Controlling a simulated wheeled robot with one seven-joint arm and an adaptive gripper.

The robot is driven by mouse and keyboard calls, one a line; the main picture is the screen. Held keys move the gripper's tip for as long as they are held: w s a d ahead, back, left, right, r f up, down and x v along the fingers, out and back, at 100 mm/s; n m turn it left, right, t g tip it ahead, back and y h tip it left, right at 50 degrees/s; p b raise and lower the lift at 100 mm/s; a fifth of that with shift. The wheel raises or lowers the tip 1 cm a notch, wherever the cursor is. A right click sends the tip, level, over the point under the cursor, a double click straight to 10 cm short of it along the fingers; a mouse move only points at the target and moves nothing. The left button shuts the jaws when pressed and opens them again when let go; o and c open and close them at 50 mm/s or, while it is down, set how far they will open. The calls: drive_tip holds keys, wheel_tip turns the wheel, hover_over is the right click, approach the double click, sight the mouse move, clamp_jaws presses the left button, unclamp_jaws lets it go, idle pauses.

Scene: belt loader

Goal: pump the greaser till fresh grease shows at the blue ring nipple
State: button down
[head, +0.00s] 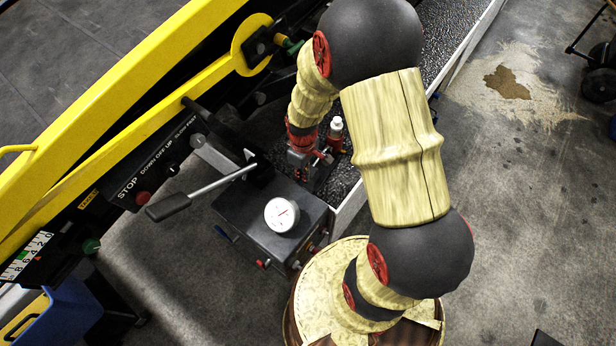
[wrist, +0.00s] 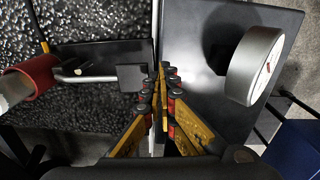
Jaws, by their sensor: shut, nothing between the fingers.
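My gripper (head: 300,165) points down past the back edge of a dark box in the head view. In the wrist view my gripper (wrist: 161,85) has its fingers together with nothing between them. A lever with a black grip (head: 168,207) and bare metal rod slants up right above the box. A red part with a white top (head: 336,128) stands right of my gripper. I cannot tell which part is the greaser. No blue ring nipple is recognisable.
A yellow loader rail (head: 110,120) runs along the left, with a black STOP control panel (head: 150,175). A green fitting (head: 290,45) sits by a yellow disc. A black textured belt (head: 455,40) lies behind. Stained concrete floor (head: 530,190) is open at right.

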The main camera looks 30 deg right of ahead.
wheel_tip(320, 180, up, 8)
drive_tip(key=a, duration=0.2)
drive_tip(key=shift+s+a+f+p, duration=0.25)
drive_tip(key=shift+s+p, duration=0.15)
idle(0.6)
drive_tip(key=s+a+r+m+t+b, duration=0.2)
drive_tip(key=s+r, duration=0.4)
drive_tip(key=r, duration=0.4)
drive_tip(key=s+a+r+m+t+b, duration=0.3)
drive_tip(key=s+a+r+b, duration=0.1)
drive_tip(key=r, duration=0.6)
drive_tip(key=shift+s+a+r+t+b, duration=0.15)
drive_tip(key=shift+s+t+b, duration=0.15)
drive_tip(key=shift+s+b, duration=0.7)
